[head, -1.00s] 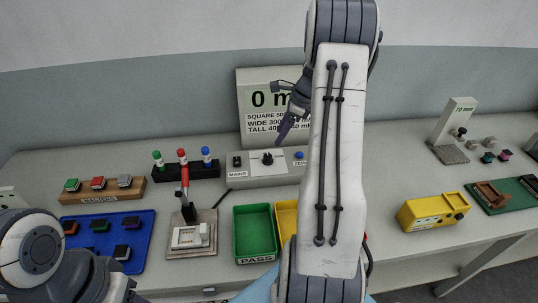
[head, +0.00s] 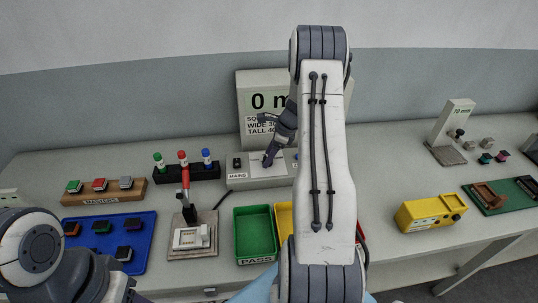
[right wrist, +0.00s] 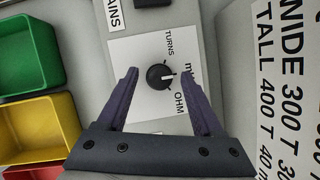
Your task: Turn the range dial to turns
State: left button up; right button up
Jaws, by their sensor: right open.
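The range dial (right wrist: 160,76) is a round black knob on a white plate (right wrist: 150,48) marked TURNS, OHM and a partly covered label starting with "m". Its white pointer line faces right in the right wrist view, toward the "m" label, between TURNS and OHM. My right gripper (right wrist: 160,72) is open, with one finger on each side of the dial and gaps visible. In the head view my right gripper (head: 268,161) is over the grey meter box (head: 240,184) and hides the dial. My left arm is at the lower left; its jaws cannot be made out.
The display (head: 250,85) stands behind the meter box and reads 0, partly covered by my right arm. A MAINS switch (head: 237,163) is left of the dial. Green (head: 254,258) and yellow (head: 284,212) bins stand in front. A rack of coloured markers (head: 207,158) stands left.

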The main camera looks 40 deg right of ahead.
grip_shut()
jog(key=shift+n+g+y+p, duration=0.3)
jog(key=shift+n+p, duration=0.05)
jog(key=shift+n, duration=0.75)
jog(key=n+g, duration=0.1)
jog(key=n, duration=0.1)
jog(key=shift+w+d+n, duration=0.1)
jog(key=shift+w+n, duration=0.05)
jog(key=shift+n, duration=0.15)
jog(key=n+g, duration=0.1)
jog(key=n, duration=0.2)
jog(key=shift+y, duration=0.4)
jog(key=shift+w+n+g, duration=0.15)
jog(key=shift+n+g, duration=0.65)
jog(key=shift+n, duration=1.1)
